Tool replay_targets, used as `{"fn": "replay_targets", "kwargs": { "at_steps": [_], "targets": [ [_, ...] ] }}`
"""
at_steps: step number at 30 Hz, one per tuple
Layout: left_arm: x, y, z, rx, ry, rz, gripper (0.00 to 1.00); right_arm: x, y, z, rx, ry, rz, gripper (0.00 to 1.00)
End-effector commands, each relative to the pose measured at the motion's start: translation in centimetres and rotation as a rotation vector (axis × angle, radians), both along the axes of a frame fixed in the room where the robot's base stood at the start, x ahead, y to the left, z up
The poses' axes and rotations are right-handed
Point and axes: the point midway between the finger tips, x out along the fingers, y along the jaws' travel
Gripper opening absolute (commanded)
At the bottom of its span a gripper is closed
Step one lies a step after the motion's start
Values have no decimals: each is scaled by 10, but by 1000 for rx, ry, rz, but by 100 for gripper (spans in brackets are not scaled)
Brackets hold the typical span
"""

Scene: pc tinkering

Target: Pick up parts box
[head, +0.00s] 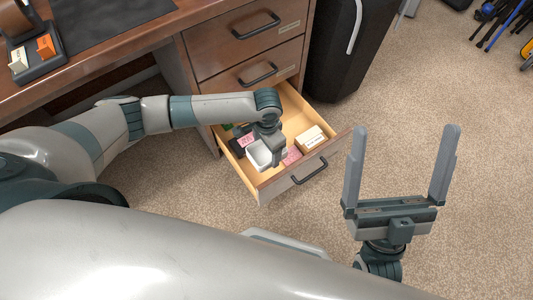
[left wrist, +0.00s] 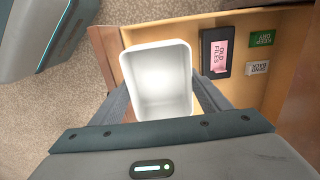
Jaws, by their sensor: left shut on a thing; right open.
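The parts box appears to be the small white open-topped container (head: 262,155) in the open bottom drawer (head: 285,185) of the desk. In the left wrist view the white box (left wrist: 158,82) is empty inside and sits between the two fingers. My left gripper (left wrist: 160,100) is shut on it, one finger against each side. In the head view my left wrist hides part of the box and the drawer. I cannot tell whether the box touches the drawer floor. My right gripper (head: 400,170) is open and empty, above the carpet right of the drawer.
A black bin (head: 335,50) stands beside the desk.

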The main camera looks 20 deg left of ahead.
Motion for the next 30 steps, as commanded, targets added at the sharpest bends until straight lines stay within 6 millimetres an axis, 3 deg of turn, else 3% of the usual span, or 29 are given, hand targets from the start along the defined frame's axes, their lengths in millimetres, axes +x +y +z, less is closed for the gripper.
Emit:
{"fn": "replay_targets", "kwargs": {
  "at_steps": [3,7,30],
  "targets": [
    [0,0,16,-1,-1,-1,43,1,7,-8,-15,66,11,100],
    [0,0,22,0,0,0,43,1,10,-15,-24,102,17,100],
    [0,0,23,-1,1,0,43,2,11,-16,-25,108,18,100]
  ]
}}
